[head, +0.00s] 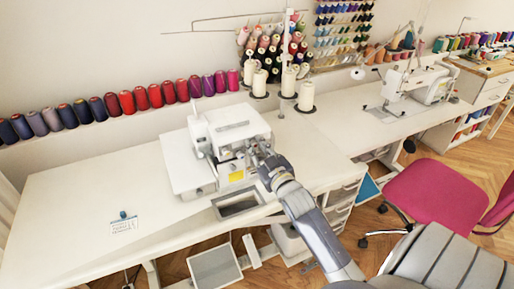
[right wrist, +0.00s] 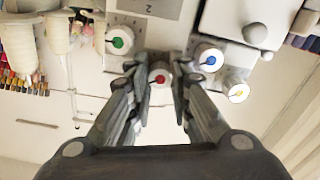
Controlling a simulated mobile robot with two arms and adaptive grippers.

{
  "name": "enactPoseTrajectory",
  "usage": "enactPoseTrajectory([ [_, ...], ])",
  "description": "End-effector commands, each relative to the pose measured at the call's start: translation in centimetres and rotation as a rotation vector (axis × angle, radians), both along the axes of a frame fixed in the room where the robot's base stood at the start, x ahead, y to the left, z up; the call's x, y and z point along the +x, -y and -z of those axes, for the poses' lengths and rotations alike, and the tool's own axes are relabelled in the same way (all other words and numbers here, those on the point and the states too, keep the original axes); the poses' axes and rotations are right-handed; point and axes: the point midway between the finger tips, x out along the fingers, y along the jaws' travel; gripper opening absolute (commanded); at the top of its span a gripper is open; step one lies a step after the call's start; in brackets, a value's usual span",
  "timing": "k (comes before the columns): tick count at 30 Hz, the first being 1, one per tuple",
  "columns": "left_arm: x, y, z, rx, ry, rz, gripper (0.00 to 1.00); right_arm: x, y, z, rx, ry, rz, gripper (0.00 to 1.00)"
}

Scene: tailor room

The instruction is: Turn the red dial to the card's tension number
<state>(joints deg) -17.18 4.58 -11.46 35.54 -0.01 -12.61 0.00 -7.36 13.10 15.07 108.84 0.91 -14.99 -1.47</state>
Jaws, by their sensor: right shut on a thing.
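The white overlock machine (head: 235,125) stands on the near table. In the right wrist view its front has a red-centred dial (right wrist: 158,79), a green one (right wrist: 119,41), a blue one (right wrist: 208,58) and a yellow one (right wrist: 238,91). My right gripper (head: 260,155) reaches the machine's front; in the wrist view its fingers (right wrist: 157,68) close on the sides of the red dial. The dial's scale is not readable. A small card (head: 125,226) lies on the table at the left, a blue object on its top edge; its writing is too small to read. My left gripper is not in view.
Several thread spools (head: 140,98) line the wall behind. Cream cones (head: 306,96) stand behind the machine. A second sewing machine (head: 425,82) is on the right table, with a pink chair (head: 432,195) in front. The near table's left part is clear around the card.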

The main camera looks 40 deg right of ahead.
Motion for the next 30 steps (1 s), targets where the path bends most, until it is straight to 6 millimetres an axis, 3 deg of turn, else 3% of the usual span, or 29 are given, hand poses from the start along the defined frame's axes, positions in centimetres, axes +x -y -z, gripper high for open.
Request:
enactPoseTrajectory([
  [11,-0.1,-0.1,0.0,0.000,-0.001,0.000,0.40,0.0,0.0,-0.1,0.000,0.003,0.000,0.28],
  [16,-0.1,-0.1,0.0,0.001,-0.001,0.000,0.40,-1.0,-0.2,0.0,0.001,0.001,0.000,0.28],
  [30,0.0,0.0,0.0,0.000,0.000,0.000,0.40,-9.1,-2.2,-0.1,0.000,0.001,0.001,0.28],
])
